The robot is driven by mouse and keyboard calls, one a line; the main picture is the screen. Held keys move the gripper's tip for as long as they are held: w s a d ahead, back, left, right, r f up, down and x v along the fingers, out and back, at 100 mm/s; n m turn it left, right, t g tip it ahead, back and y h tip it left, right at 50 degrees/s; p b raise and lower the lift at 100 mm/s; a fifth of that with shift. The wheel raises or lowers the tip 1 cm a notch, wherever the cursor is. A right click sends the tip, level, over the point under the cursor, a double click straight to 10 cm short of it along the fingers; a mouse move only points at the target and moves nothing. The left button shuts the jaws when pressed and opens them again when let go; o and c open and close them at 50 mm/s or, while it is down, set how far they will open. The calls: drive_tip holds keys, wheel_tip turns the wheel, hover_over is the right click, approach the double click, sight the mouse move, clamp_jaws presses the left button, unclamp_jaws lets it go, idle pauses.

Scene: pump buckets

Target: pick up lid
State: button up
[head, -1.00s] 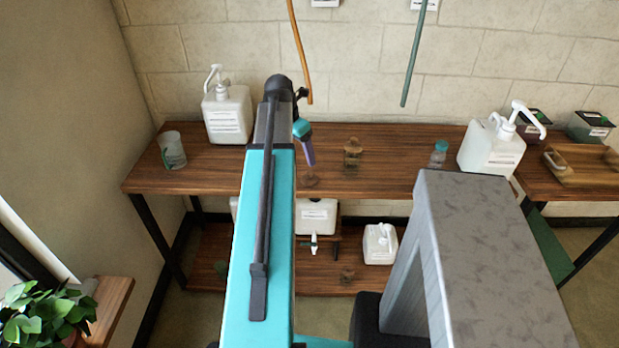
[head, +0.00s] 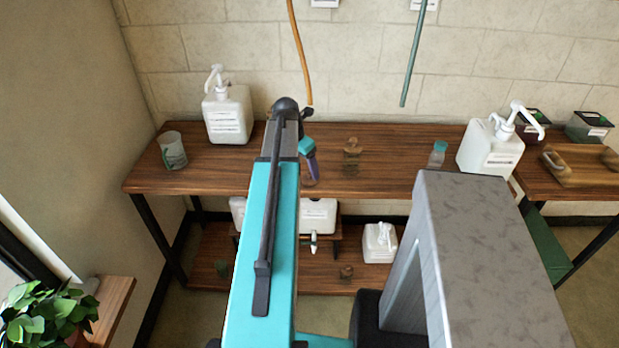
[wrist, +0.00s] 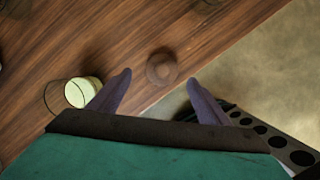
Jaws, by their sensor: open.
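My gripper (head: 311,172) is open and empty above the front part of the wooden table. In the wrist view its two purple fingers (wrist: 158,78) point forward, spread apart. A small round brownish, see-through piece (wrist: 161,68), which looks like the lid, lies near the table edge, in line with the gap between the fingertips. It shows faintly below my gripper in the head view (head: 310,183). I cannot tell the height of the fingertips above it.
A clear container with pale contents (wrist: 83,92) is close beside the left finger. On the table (head: 400,180) stand a white pump bucket (head: 228,117), a glass (head: 173,150), a brown see-through object (head: 351,157) and a small teal-capped bottle (head: 438,154). Another pump bucket (head: 489,150) is at right.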

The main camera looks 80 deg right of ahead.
sight(308, 173)
drive_tip(key=shift+p+x, duration=0.6)
drive_tip(key=shift+x, duration=2)
drive_tip(key=shift+s+a, duration=0.15)
drive_tip(key=c, duration=1.1)
